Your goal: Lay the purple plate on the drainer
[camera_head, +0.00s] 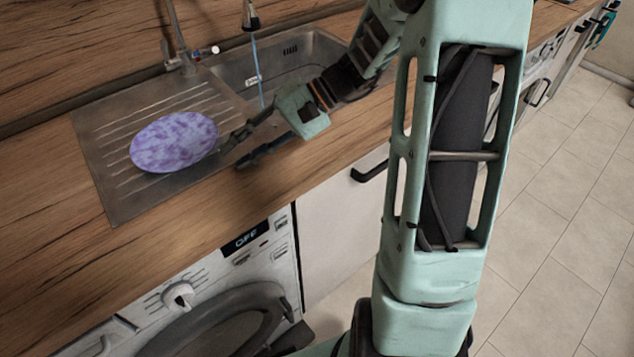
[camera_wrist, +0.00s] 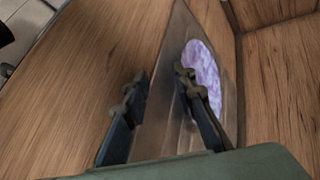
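The purple plate (camera_head: 174,141) is a mottled purple and white oval shape lying on the ridged metal drainer (camera_head: 112,190), left of the sink basin. My gripper (camera_head: 232,152) is just right of the plate in the head view. In the wrist view my gripper (camera_wrist: 158,98) has its two dark fingers apart with nothing between them. The plate (camera_wrist: 203,76) shows there beyond the right finger, which covers part of its edge. The drainer (camera_wrist: 175,50) runs behind the fingers. I cannot tell whether a fingertip touches the plate's edge.
The sink basin (camera_head: 285,62) and tap (camera_head: 250,18) are behind my wrist. Wooden counter (camera_head: 210,220) borders the drainer in front, with a wooden splashback (camera_head: 70,45) behind. A washing machine (camera_head: 225,290) stands under the counter. Counter left of the drainer is clear.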

